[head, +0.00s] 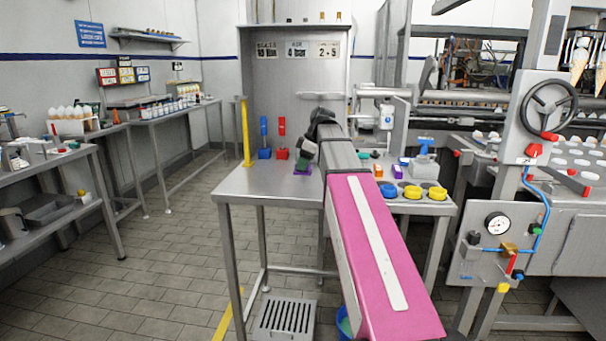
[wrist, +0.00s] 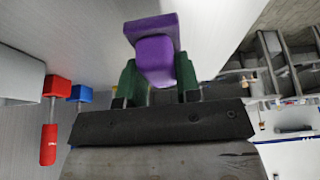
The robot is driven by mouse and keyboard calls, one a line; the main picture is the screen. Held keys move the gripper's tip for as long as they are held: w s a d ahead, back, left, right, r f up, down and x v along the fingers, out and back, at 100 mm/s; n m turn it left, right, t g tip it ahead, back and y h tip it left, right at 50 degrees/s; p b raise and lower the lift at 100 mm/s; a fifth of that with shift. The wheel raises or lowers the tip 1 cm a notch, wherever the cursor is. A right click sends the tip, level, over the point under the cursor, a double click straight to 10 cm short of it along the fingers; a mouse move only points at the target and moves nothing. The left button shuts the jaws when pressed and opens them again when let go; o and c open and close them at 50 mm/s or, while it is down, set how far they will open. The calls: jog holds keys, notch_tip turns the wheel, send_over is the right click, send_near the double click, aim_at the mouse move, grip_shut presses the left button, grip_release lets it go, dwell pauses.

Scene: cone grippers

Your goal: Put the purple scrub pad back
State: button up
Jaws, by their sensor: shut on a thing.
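The purple scrub pad (wrist: 155,62) is between the green fingers of my gripper (wrist: 157,76) in the wrist view. It has a flat purple plate and a block-like grip, and the fingers are shut on the grip. In the head view the pad (head: 302,170) shows at my gripper (head: 303,152), low over the steel table (head: 255,185). I cannot tell whether it touches the table top. My arm hides part of the table behind and right of the gripper.
A blue brush (head: 264,140) and a red brush (head: 282,140) stand upright just left of the gripper. The table's front left is clear. A yellow post (head: 246,135) stands at the back left.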

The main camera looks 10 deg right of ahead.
jog(key=shift+f, duration=1.9)
jog(key=o, duration=1)
jog(key=v, duration=1.2)
jog(key=shift+s, duration=0.1)
